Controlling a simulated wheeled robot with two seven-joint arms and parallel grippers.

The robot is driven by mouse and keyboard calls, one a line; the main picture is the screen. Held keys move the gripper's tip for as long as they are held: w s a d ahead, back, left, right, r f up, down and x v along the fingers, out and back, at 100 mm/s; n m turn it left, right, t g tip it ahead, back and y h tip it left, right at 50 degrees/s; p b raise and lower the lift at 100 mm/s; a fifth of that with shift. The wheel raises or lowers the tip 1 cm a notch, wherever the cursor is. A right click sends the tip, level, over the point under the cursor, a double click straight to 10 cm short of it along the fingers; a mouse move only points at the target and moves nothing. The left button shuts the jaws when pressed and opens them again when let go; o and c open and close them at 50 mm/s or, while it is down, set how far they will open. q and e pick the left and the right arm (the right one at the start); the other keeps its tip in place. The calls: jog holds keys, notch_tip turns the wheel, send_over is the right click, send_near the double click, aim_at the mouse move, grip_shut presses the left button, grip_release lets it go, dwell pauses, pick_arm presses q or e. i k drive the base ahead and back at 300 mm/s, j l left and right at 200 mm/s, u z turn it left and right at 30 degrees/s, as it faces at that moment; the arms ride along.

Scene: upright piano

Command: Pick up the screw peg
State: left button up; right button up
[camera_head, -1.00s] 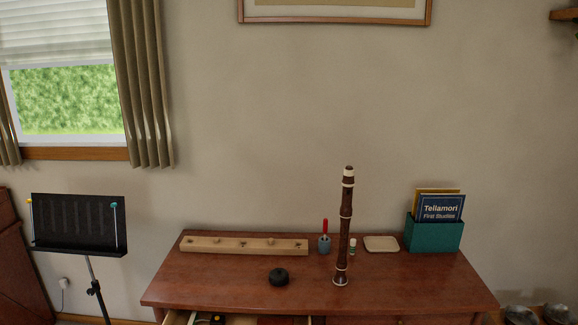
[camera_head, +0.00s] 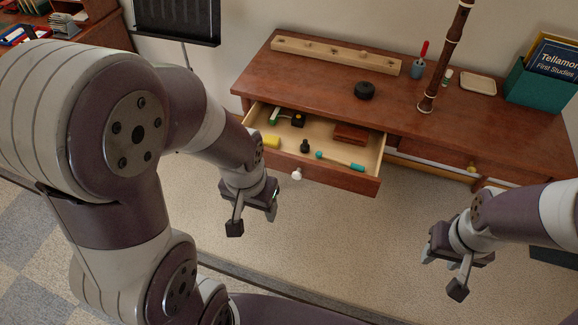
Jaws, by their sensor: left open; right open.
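A small black peg-like piece (camera_head: 305,146), which looks like the screw peg, is in the open drawer (camera_head: 330,175) of the brown desk. My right gripper (camera_head: 444,271) is open and empty over the floor, right of the drawer and apart from the desk. A round black base (camera_head: 365,91) sits on the desk top.
The drawer also holds a brown box (camera_head: 350,134) and a small black box (camera_head: 298,120). A music stand (camera_head: 178,22) is behind my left arm.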

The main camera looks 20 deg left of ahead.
aim_at(305, 147)
jog(key=i+j+z, duration=0.25)
jog(key=i, duration=0.35)
jog(key=i+j+z, duration=0.25)
jog(key=i+j, duration=0.25)
jog(key=i, duration=0.1)
